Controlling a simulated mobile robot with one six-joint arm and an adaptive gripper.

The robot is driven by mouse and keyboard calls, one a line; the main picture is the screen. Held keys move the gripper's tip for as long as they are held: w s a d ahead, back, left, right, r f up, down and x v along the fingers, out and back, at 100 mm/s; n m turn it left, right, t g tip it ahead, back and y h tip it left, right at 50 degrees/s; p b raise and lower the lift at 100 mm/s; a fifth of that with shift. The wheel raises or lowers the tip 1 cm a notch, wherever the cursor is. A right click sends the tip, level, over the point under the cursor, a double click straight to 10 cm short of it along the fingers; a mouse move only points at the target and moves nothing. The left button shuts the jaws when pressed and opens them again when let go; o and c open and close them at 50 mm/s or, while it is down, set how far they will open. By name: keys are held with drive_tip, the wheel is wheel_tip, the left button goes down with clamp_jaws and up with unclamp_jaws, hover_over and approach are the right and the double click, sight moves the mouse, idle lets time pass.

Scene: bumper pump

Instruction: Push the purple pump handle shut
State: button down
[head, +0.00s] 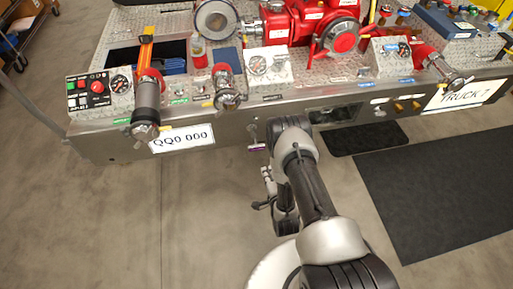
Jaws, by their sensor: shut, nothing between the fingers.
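A small purple handle (257,148) sticks out from the front face of the silver truck bumper (230,146), just left of my arm's elbow. It is small in the head view, and I cannot tell how far out it stands. My gripper (267,173) is a little below and right of the purple handle in the picture, in front of the bumper. It is shut and empty. A small gap shows between its tips and the handle. My arm covers the part of the bumper just right of the handle.
Hose fittings (146,108), gauges (258,65) and a red pump (325,30) sit on top of the bumper. A plate (181,137) reading QQ0 000 is left of the handle. A dark mat (440,195) lies at the right.

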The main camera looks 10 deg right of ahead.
sight(260, 149)
drive_tip(key=shift+m, duration=0.3)
drive_tip(key=b+x, duration=0.2)
drive_tip(key=x, duration=0.4)
drive_tip(key=b+x, duration=0.3)
drive_tip(key=x, duration=0.2)
drive_tip(key=shift+w+a+f, duration=0.2)
drive_tip(key=shift+w+f, duration=0.05)
drive_tip(key=shift+f, duration=0.1)
drive_tip(key=shift+w, duration=0.35)
